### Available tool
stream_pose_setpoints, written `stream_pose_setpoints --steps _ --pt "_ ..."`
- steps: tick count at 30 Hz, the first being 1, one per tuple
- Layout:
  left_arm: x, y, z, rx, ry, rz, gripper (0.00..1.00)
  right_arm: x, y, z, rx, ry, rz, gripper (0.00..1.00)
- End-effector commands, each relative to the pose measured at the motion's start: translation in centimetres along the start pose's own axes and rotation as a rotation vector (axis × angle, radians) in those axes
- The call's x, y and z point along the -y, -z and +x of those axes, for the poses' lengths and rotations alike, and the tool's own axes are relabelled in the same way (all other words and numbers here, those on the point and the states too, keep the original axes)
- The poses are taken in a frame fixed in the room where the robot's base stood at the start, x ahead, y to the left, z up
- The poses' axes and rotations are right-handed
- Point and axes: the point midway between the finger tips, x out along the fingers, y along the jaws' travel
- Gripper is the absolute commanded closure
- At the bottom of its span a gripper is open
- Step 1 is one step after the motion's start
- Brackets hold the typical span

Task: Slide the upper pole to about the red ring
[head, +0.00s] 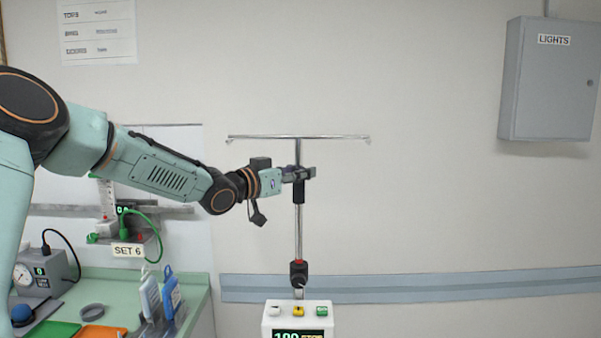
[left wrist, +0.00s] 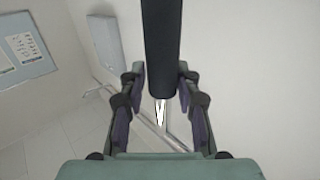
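The upper pole (head: 298,230) is a thin upright chrome tube with a hooked crossbar (head: 298,137) on top. A black grip sleeve (head: 299,192) sits on it below the crossbar. The red ring (head: 298,262) is lower on the pole, just above a black clamp collar (head: 298,274). My left gripper (head: 300,173) comes from the left at the sleeve's height. In the left wrist view the sleeve (left wrist: 162,45) runs between the fingers, and both fingertips appear to press its sides. The fingers hide part of the sleeve in the head view. My right gripper is not in view.
A white pump box (head: 298,310) with buttons and a display stands below the collar. A grey LIGHTS cabinet (head: 550,80) hangs at right. Space right of the pole is clear.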

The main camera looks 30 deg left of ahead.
Motion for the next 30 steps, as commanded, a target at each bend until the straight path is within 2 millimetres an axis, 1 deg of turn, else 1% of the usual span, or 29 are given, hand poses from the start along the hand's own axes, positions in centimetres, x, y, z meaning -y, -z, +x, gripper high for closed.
stream_pose_setpoints --steps 1,9,21,26,30 --pt "-0.13 0.00 0.03 -0.001 -0.003 0.002 0.77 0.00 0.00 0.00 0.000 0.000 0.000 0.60" --pt "-0.13 -0.05 0.19 0.001 -0.002 0.001 1.00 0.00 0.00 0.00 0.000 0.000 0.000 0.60" --pt "-0.15 0.04 0.28 -0.001 -0.002 0.002 1.00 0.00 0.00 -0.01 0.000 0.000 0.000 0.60" --pt "-0.15 -0.37 0.28 0.000 -0.003 0.000 1.00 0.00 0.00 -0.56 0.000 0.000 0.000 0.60" --pt "-0.18 -0.50 0.28 0.000 -0.003 0.001 1.00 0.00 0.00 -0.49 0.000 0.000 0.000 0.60"
